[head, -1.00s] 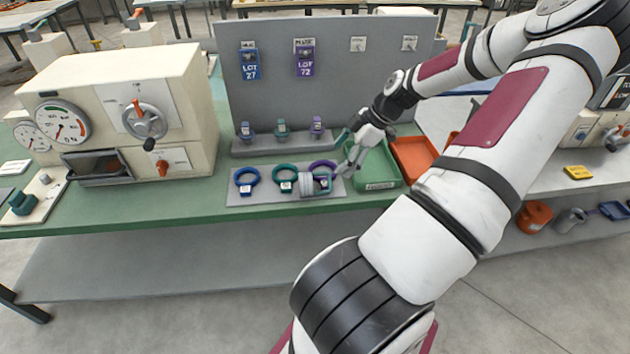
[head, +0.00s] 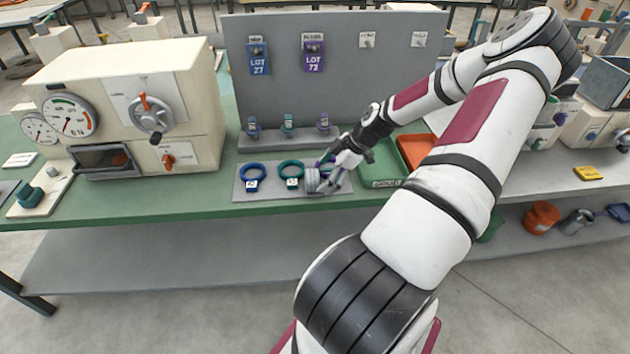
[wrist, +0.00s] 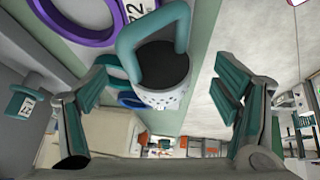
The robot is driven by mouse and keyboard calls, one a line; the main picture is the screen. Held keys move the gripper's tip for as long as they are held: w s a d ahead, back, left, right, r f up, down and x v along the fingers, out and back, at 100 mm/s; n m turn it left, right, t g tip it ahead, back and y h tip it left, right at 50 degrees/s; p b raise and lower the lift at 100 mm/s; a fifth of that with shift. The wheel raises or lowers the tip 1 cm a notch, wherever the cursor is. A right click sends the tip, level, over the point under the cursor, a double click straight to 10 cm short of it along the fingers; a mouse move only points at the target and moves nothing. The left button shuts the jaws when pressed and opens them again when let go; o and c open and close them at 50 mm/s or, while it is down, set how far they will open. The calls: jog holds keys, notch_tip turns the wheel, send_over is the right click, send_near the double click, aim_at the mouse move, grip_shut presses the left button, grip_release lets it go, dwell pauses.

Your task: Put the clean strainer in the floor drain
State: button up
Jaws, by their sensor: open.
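The strainer (head: 312,181), a pale round basket, sits at the front of the grey mat (head: 243,190) on the green bench. In the wrist view its perforated white body (wrist: 165,98), dark inside and teal arched handle (wrist: 148,30) show. My gripper (head: 331,178) is right at it, partly covering it. In the wrist view my gripper (wrist: 163,72) has its teal-padded fingers spread wide, one on each side of the strainer, with gaps between. I cannot make out a floor drain in either view.
Blue (head: 252,172) and green (head: 291,168) tagged rings lie on the mat; a purple ring (wrist: 75,20) is close to the strainer. A green tray (head: 383,183) and orange tray (head: 416,150) stand to the right. A cream machine (head: 190,100) is left; a grey panel (head: 340,80) rises behind.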

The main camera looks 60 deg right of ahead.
jog(key=shift+x, duration=1)
jog(key=c, duration=1.4)
jog(key=shift+r, duration=0.5)
jog(key=r, duration=0.1)
jog(key=s+r, duration=0.1)
jog(key=shift+s+a+r, duration=0.1)
jog(key=shift+a+r, duration=0.2)
jog(key=shift+a, duration=0.05)
jog(key=s+a, duration=0.3)
jog(key=s+a+r, duration=0.1)
jog(key=s+a, duration=0.2)
jog(key=s, duration=0.1)
jog(key=s+a+p, duration=0.1)
jog(key=s+a, duration=0.2)
jog(key=s, duration=0.1)
jog(key=shift+s+a+r, duration=0.1)
jog(key=shift+s+r, duration=0.05)
jog(key=shift+s, duration=0.05)
